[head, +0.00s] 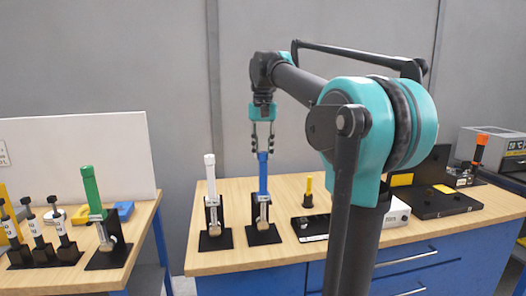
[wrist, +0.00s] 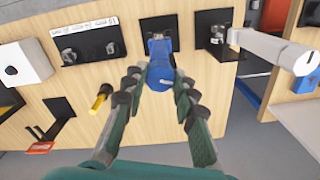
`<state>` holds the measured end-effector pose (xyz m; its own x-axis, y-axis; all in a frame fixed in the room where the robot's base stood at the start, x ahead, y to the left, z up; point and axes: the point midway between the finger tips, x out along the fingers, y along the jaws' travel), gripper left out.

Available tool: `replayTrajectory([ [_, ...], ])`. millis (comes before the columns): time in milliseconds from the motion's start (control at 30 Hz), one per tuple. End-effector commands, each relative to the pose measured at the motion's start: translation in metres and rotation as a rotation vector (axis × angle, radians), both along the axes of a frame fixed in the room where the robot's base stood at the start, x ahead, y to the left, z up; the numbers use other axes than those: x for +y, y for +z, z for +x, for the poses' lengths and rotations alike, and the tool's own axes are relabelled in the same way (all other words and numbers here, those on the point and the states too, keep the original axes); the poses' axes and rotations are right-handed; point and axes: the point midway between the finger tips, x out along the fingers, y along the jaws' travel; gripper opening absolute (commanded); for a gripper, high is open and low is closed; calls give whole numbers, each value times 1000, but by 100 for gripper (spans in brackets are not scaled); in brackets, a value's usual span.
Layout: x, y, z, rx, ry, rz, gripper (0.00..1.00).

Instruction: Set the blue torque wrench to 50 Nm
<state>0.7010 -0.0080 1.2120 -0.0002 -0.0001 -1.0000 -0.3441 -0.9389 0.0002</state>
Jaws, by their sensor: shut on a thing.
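The blue torque wrench (head: 263,176) stands upright in a black stand (head: 263,234) on the wooden bench. My gripper (head: 262,149) is above it, pointing down, with its fingers around the top end of the blue handle. In the wrist view my gripper (wrist: 158,92) is shut on the blue handle's end (wrist: 161,76), one finger on each side. The scale and its setting are too small to read in either view.
A white wrench (head: 210,180) stands in its own stand close on the left; it also shows in the wrist view (wrist: 275,50). A yellow-handled tool (head: 308,189) stands to the right. A green wrench (head: 91,190) is on the left bench. A gap separates the benches.

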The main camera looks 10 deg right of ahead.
Motion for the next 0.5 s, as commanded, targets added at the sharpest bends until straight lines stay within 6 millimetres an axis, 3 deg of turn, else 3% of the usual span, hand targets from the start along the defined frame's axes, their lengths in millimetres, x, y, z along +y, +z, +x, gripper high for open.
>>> replayTrajectory([
  [500,0,0,0,0,-169,-1,0],
])
